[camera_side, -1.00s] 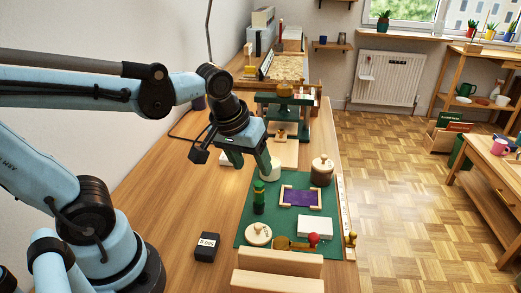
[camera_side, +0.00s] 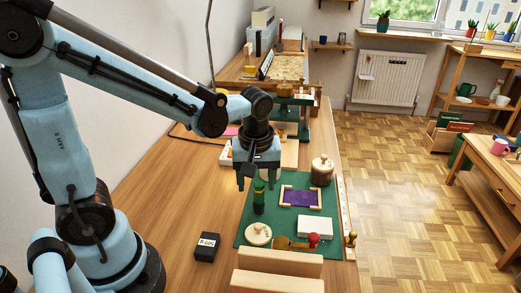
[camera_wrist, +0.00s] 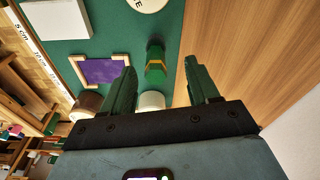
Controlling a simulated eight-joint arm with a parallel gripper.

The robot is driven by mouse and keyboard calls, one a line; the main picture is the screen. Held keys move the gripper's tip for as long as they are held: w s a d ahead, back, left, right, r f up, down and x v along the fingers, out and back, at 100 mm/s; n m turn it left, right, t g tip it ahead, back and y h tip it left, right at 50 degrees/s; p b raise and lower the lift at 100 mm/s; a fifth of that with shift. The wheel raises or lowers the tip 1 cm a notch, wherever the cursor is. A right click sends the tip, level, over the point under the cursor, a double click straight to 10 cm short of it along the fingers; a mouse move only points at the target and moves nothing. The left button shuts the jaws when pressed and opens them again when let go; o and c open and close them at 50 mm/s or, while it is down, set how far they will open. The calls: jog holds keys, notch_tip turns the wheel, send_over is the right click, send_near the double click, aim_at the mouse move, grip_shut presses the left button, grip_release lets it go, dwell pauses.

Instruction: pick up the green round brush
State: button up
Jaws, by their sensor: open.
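The green round brush (camera_side: 259,198) stands upright on the green mat, near the mat's left edge. In the wrist view the brush (camera_wrist: 155,62) shows its green body with a yellow band. My gripper (camera_side: 258,181) points down over the brush, fingers spread and empty. In the side view the fingertips are near the height of the brush's top. In the wrist view the brush appears between the fingertips of my gripper (camera_wrist: 160,68), nearer the left finger. I cannot tell whether a finger touches it.
The green mat (camera_side: 278,226) also bears a purple cloth in a wooden frame (camera_side: 300,196), a lidded pot (camera_side: 322,172), a white block (camera_side: 314,226) and a round wooden lid (camera_side: 258,234). A white cylinder (camera_wrist: 152,100) stands close behind the brush. A black box (camera_side: 208,247) sits left on bare wood.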

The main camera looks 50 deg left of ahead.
aim_at(259, 193)
jog(key=shift+w+a+f, duration=0.1)
jog(key=shift+w+f, duration=0.15)
jog(key=shift+f, duration=0.9)
jog(key=shift+w+a+f, duration=0.1)
jog(key=shift+w+f, duration=0.15)
jog(key=shift+f, duration=1.5)
jog(key=c, duration=1.1)
jog(key=shift+r, duration=0.1)
jog(key=shift+r, duration=0.4)
notch_tip(259, 193, up, 3)
jog(key=shift+r, duration=0.2)
jog(key=s+d+r, duration=0.5)
jog(key=d+r, duration=0.1)
jog(key=d, duration=0.4)
jog(key=shift+s+r, duration=0.3)
